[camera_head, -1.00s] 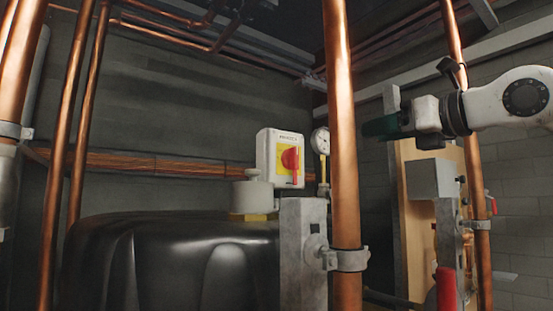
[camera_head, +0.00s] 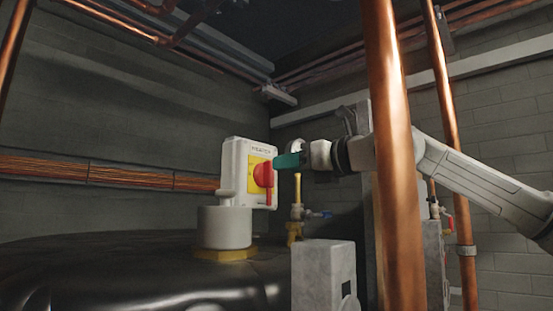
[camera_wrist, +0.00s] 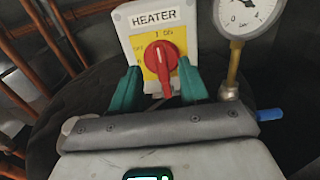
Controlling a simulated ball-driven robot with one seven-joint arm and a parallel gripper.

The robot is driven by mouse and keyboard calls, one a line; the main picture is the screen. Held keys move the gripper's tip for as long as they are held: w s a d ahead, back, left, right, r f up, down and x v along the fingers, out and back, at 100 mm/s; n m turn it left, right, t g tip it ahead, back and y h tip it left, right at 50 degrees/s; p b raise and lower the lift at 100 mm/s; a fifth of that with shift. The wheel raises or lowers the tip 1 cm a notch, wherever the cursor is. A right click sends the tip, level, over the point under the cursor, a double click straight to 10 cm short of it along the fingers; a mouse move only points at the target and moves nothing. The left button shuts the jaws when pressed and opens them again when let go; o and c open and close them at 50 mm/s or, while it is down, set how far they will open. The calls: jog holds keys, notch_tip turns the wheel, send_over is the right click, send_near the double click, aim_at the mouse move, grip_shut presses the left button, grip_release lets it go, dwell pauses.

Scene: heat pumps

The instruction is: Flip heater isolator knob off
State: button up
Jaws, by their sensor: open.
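The heater isolator is a white box (camera_head: 234,158) with a yellow plate and a red knob (camera_head: 264,175). It stands above the dark rounded tank in the head view. In the wrist view the box reads HEATER (camera_wrist: 153,16), and the red knob (camera_wrist: 162,60) has its handle upright, in line with the ON mark at the top; OFF is marked at left. My gripper (camera_head: 284,161) has teal fingers and is close to the knob, on its right in the head view. In the wrist view the fingers are open, one either side of the knob; I cannot tell if they touch it.
A pressure gauge (camera_wrist: 247,14) on a brass stem stands close right of the box in the wrist view. A thick copper pipe (camera_head: 394,150) crosses in front of my arm in the head view. The black tank (camera_head: 130,270) lies below, with a grey post (camera_head: 322,275) in front.

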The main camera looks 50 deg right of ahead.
aim_at(267, 183)
jog(key=shift+w+p, duration=0.7)
jog(key=shift+w, duration=1.35)
grip_shut()
